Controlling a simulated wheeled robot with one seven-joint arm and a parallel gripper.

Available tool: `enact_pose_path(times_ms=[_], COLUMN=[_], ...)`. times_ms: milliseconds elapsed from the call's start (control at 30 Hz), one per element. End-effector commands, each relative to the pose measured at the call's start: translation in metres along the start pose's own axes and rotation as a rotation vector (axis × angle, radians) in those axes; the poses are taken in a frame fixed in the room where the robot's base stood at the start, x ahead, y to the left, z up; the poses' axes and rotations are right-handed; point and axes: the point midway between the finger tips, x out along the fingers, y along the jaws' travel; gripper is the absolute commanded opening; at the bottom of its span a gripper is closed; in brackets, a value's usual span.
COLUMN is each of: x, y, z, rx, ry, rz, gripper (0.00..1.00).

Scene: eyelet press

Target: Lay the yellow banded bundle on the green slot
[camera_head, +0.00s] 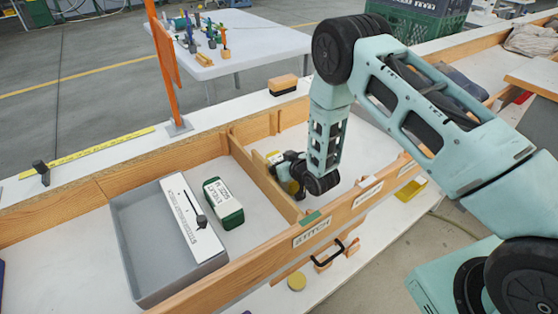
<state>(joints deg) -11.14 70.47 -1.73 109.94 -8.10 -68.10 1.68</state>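My gripper (283,170) is down inside the wooden-walled compartment to the right of the slanting divider. It is small and dark here, and I cannot make out whether its fingers are apart or closed. A small yellow patch (293,187) shows just beneath it, partly hidden; I cannot tell whether this is the yellow banded bundle or whether the gripper touches it. Another yellowish piece (273,157) shows just beyond the gripper. A green patch (311,217) lies on the front wall's top near a label; I cannot tell whether it marks the green slot.
A grey tray (148,246) holds a long white box (192,217). A green-and-white box (223,203) stands in the same compartment, left of the divider (262,178). An orange post (165,60) rises behind.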

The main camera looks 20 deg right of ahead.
Motion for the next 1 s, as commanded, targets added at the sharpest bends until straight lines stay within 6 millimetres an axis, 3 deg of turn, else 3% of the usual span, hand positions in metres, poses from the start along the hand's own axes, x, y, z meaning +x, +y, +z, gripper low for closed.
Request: enact_pose_path(times_ms=[167,600,1000], x=[-0.004,-0.068,-0.076], y=[0.000,0.000,0.000], z=[-0.002,-0.001,-0.002], rx=[0.000,0.001,0.000], ry=[-0.001,-0.001,0.000], rz=[0.000,0.000,0.000], gripper=[0.80,0.80,0.80])
